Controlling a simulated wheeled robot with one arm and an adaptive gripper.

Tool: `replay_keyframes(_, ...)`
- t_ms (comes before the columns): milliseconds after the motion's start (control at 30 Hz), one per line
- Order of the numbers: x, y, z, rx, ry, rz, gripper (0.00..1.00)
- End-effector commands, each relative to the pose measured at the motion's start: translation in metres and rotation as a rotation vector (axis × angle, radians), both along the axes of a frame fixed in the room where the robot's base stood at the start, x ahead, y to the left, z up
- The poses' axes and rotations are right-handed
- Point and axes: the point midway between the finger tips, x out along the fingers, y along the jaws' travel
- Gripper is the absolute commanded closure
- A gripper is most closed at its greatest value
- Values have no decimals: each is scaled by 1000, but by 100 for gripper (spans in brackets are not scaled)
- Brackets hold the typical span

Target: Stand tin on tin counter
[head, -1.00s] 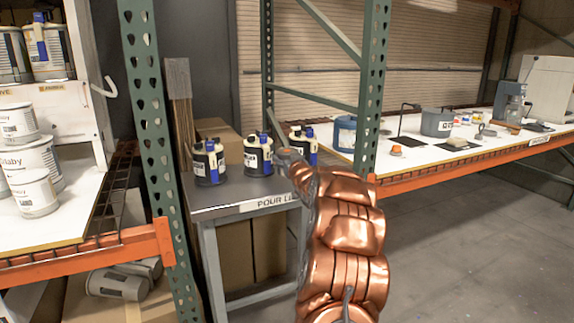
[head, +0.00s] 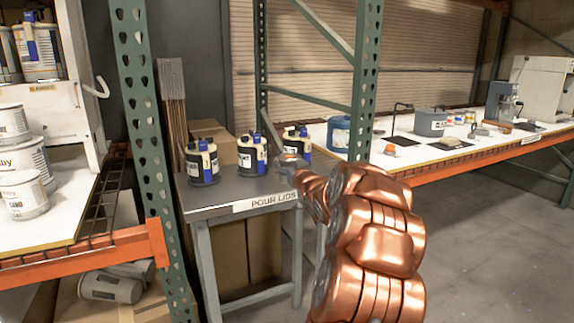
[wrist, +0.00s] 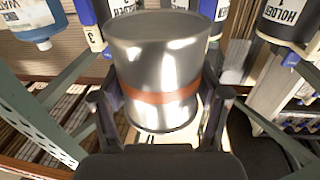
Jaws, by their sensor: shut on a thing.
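In the wrist view a shiny metal tin (wrist: 155,55) with an orange-brown band sits between the two fingers of my gripper (wrist: 161,100), which is shut on it. In the head view my gripper (head: 290,164) is small, at the right end of a grey table, and the tin cannot be made out clearly there. I cannot tell which surface is the tin counter. A white counter (head: 480,143) with an orange front beam runs along the right. A white shelf (head: 62,228) with pale tins stands at the left.
The grey table (head: 228,190) marked "POUR LIDS" carries dark handled containers (head: 202,163) with blue and yellow parts. Green rack posts (head: 140,130) stand either side of it. The right counter holds a grey bucket (head: 430,123), dark mats and small items. Floor at right is clear.

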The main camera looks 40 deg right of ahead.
Motion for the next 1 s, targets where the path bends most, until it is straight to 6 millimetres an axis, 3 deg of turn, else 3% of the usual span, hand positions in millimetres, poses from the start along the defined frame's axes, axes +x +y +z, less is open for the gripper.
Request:
replay_keyframes(500, -41, 18, 4, 2, -1, -1, 71)
replay_keyframes(1000, -63, 28, 7, 0, -1, -1, 71)
